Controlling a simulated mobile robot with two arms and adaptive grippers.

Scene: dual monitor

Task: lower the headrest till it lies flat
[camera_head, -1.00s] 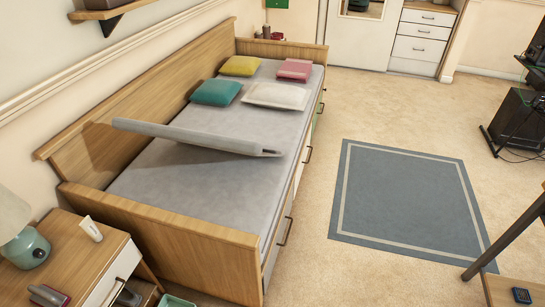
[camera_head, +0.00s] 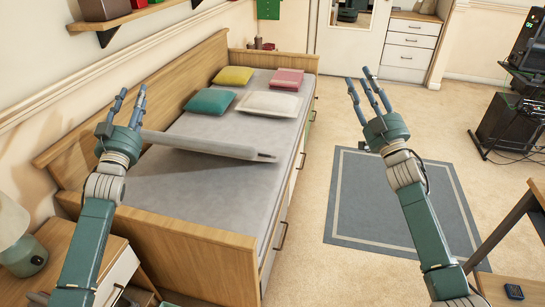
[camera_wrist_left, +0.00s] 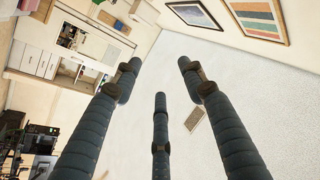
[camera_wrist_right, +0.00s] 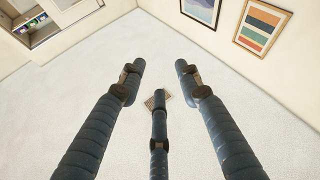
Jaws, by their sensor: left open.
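The headrest (camera_head: 205,146) is a grey padded panel across the bed. It stands tilted up from the grey mattress (camera_head: 200,188), with its near edge raised and a dark shadow beside its wall-side end. My left gripper (camera_head: 128,98) is open and empty, in front of the headrest's left end in the head view and covering part of it; I cannot tell if they touch. My right gripper (camera_head: 365,82) is open and empty, raised to the right of the bed. Both wrist views show spread fingers pointing towards the ceiling and walls.
Yellow (camera_head: 234,76), teal (camera_head: 208,101), white (camera_head: 269,103) and pink (camera_head: 287,79) pillows lie at the bed's far end. A wooden end board (camera_head: 200,250) closes the near end. A nightstand with a lamp (camera_head: 22,248) stands at left.

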